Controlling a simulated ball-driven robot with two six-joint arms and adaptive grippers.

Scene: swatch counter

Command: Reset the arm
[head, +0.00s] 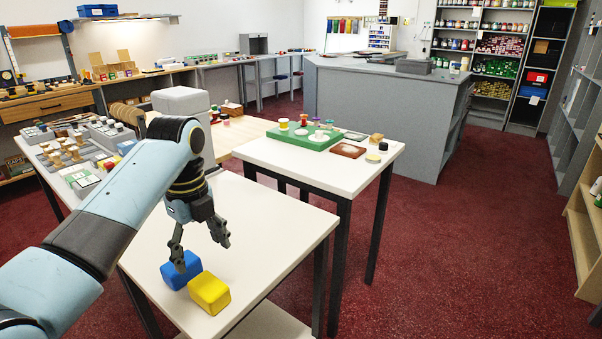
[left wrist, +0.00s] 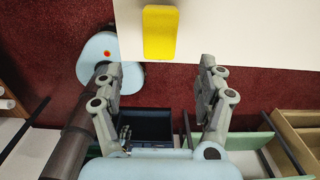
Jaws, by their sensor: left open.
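My left gripper (head: 200,254) hangs fingers down over the near white table in the head view, open and with nothing between its fingers. A blue block (head: 181,270) and a yellow block (head: 209,293) lie side by side on the table below it. One fingertip overlaps the blue block in the picture; I cannot tell whether they touch. In the left wrist view the open fingers (left wrist: 160,66) stand wide apart, and the yellow block (left wrist: 160,33) shows beyond them near the table edge. The blue block is not visible there. My right gripper is not in view.
The near white table (head: 262,228) is bare right of the blocks. A second table (head: 372,180) holds a green tray (head: 300,138) and small items. Red carpet (head: 450,260) is free to the right.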

